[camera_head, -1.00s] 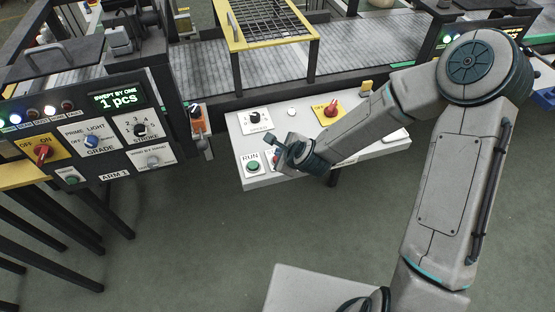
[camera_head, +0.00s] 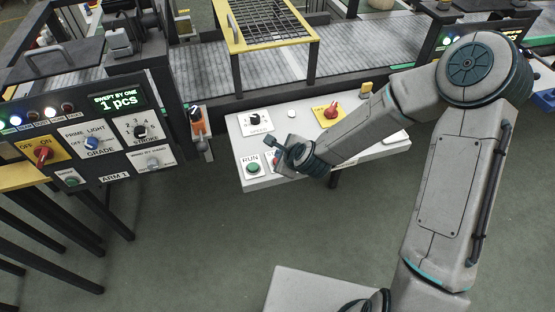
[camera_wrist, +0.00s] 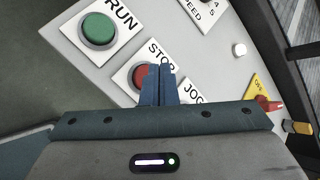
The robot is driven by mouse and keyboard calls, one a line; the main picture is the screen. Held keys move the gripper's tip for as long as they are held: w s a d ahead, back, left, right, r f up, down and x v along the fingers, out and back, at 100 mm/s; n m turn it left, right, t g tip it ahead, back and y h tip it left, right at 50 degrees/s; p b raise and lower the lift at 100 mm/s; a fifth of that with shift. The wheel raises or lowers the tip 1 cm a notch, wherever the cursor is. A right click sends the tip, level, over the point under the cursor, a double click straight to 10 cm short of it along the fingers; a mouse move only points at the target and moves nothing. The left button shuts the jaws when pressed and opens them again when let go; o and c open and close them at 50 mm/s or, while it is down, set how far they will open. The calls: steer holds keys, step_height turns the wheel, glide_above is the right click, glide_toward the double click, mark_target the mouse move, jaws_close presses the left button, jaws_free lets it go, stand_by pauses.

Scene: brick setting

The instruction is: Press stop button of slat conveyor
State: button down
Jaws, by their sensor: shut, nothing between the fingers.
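The red stop button (camera_wrist: 141,76) sits on a white plate marked STOP in the wrist view. My gripper (camera_wrist: 160,68) is shut and empty, its blue fingertips over the right part of the stop button; I cannot tell whether they touch it. In the head view my gripper (camera_head: 270,147) is over the white control panel (camera_head: 226,124), and the stop button is mostly hidden behind it. The slat conveyor (camera_head: 355,55) runs behind the panel.
The green RUN button (camera_wrist: 98,29) is left of STOP, and a JOG label (camera_wrist: 194,89) is to its right. A speed knob (camera_head: 255,117) and a red switch on a yellow plate (camera_head: 331,109) are farther back. The ARM 1 panel (camera_head: 85,135) stands at left.

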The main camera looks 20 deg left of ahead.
steer(key=shift+f, duration=0.15)
stand_by(0.7)
steer(key=shift+w+f+b, duration=0.1)
steer(key=shift+f+b, duration=0.2)
steer(key=shift+b, duration=0.25)
steer(key=shift+f+b, duration=0.45)
steer(key=shift+b, duration=0.05)
stand_by(0.4)
steer(key=shift+r, duration=0.1)
steer(key=shift+r+p, duration=0.6)
steer(key=shift+r, duration=0.15)
steer(key=shift+r+p, duration=1.75)
steer(key=shift+r, duration=0.85)
steer(key=shift+d, duration=0.1)
